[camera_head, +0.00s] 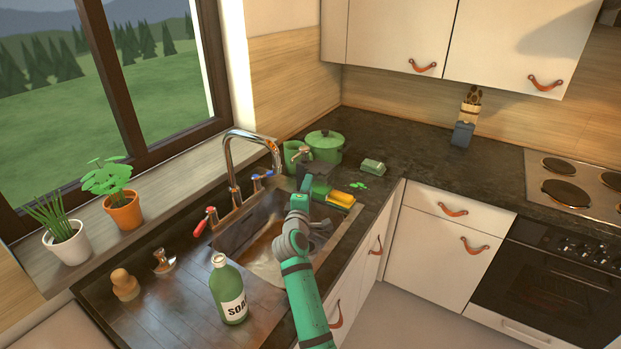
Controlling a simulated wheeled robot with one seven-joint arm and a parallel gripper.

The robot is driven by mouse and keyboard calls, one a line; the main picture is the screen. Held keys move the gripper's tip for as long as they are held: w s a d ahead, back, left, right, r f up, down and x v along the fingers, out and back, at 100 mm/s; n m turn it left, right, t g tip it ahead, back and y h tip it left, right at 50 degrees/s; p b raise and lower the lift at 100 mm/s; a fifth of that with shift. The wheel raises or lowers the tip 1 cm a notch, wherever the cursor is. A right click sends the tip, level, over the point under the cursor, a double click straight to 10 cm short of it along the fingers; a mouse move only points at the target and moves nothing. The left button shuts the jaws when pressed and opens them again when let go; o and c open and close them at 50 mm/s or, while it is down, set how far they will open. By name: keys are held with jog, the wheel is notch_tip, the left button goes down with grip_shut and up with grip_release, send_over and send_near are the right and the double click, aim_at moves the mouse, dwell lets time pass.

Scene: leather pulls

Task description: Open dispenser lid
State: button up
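No thing in view is clearly marked as a dispenser, and I cannot tell which lid is meant. A small green box (372,167) sits on the dark counter behind the sink, with several bright green pieces (358,185) in front of it. A green soap bottle (229,290) stands upright on the drainboard at the front. My teal arm reaches up over the right side of the sink. My gripper (314,172) is a dark shape at its far end, left of the green box and apart from it. Its fingers are too small and dark to read.
A green lidded pot (325,146) and a green canister (291,152) stand behind my gripper. The tap (236,165) arches over the sink (245,228) to the left. A yellow sponge (341,199) lies at the sink's right edge. The counter right of the green box is clear.

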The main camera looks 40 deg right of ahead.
aim_at(314, 175)
jog(key=x, duration=0.5)
jog(key=shift+d, duration=0.5)
jog(key=shift+a, duration=0.1)
grip_shut()
